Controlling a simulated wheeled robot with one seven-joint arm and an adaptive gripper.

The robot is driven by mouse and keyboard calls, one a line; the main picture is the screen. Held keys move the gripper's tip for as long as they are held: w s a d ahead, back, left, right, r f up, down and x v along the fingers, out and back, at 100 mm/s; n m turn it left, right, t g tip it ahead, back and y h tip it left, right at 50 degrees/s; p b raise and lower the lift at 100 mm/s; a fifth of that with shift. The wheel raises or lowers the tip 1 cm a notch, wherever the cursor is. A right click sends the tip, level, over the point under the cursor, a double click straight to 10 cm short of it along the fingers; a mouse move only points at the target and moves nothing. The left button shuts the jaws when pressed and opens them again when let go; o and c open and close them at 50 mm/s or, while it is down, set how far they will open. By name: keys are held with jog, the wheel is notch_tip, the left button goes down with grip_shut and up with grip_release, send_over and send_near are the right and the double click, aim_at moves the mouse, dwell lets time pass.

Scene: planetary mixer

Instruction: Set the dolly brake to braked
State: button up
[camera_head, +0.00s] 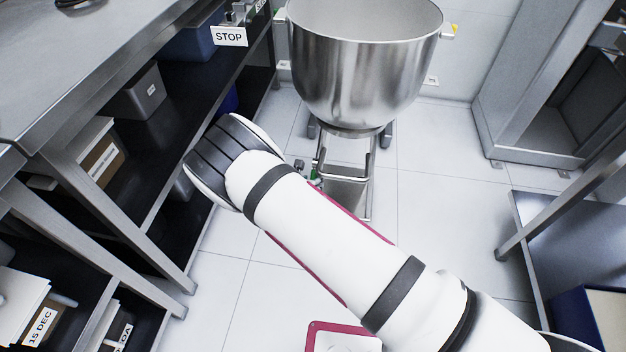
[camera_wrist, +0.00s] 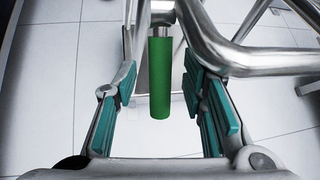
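The steel mixer bowl (camera_head: 362,62) stands on a dolly with a bent tube frame (camera_head: 342,172) on the floor. In the wrist view, a green cylindrical grip (camera_wrist: 159,92) hangs from the dolly's steel tubing (camera_wrist: 235,58); I take it for the brake lever. My gripper (camera_wrist: 160,72) is open, its teal-padded fingers on either side of the green grip, with gaps on both sides. In the head view, only a small green bit (camera_head: 316,178) shows beside my arm. My arm hides the gripper there, and the brake's setting cannot be told.
A steel workbench (camera_head: 75,55) with shelves of bins stands on the left. A STOP sign (camera_head: 229,37) hangs at its far end. A grey metal frame (camera_head: 520,90) stands at the back right, and a table (camera_head: 570,235) at the right. Tiled floor (camera_head: 440,215) is clear right of the dolly.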

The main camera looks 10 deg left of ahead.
jog(key=v, duration=1)
